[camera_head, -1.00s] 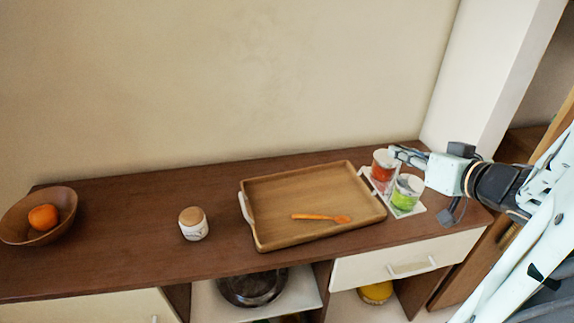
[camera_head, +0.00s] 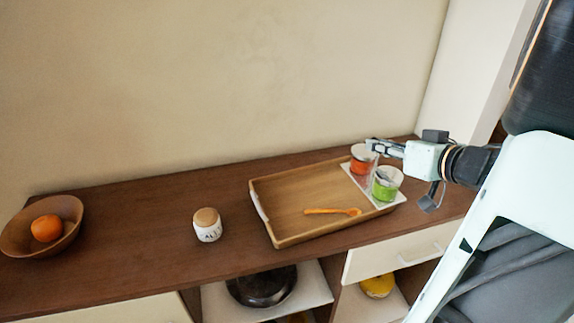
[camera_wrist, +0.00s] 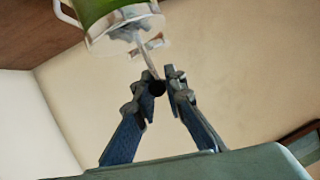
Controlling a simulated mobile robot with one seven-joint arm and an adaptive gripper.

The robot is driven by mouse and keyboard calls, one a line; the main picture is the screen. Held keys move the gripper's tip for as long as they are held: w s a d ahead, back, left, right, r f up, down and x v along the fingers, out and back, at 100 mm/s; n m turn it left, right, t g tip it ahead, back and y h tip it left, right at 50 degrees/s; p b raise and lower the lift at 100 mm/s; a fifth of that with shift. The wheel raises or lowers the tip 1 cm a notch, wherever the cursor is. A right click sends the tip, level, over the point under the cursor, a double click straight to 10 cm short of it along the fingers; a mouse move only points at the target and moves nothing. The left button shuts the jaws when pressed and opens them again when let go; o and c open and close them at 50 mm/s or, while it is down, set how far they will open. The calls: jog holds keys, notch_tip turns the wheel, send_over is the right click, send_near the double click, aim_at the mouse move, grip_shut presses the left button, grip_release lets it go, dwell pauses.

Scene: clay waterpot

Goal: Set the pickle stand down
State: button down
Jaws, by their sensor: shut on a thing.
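The pickle stand (camera_head: 356,181) is a white plate carrying a jar of red-orange pickle (camera_head: 362,163) and a jar of green pickle (camera_head: 383,189). In the head view it is over the right end of the wooden tray (camera_head: 290,203); I cannot tell whether it touches the tray. My gripper (camera_head: 372,146) comes in from the right, near the tops of the jars. In the wrist view my gripper (camera_wrist: 160,82) is shut on the stand's thin rod, with part of the green jar (camera_wrist: 95,10) showing at the top. The red jar is not clear there.
An orange spoon (camera_head: 332,211) lies in the tray, left of the stand. A lidded white salt jar (camera_head: 208,231) stands left of the tray. A wooden bowl (camera_head: 68,211) with an orange fruit (camera_head: 46,229) is at the far left. The sideboard between them is clear.

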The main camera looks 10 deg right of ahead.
jog(key=w+a+f+b, duration=0.2)
jog(key=w+f+b, duration=0.3)
jog(key=w+f, duration=0.7)
jog(key=shift+x, duration=1.05)
jog(key=shift+a+b, duration=0.2)
jog(key=shift+b, duration=0.1)
jog(key=shift+f, duration=0.15)
jog(key=c, duration=2.3)
grip_release()
jog(key=shift+s+f, duration=0.1)
jog(key=o, duration=0.3)
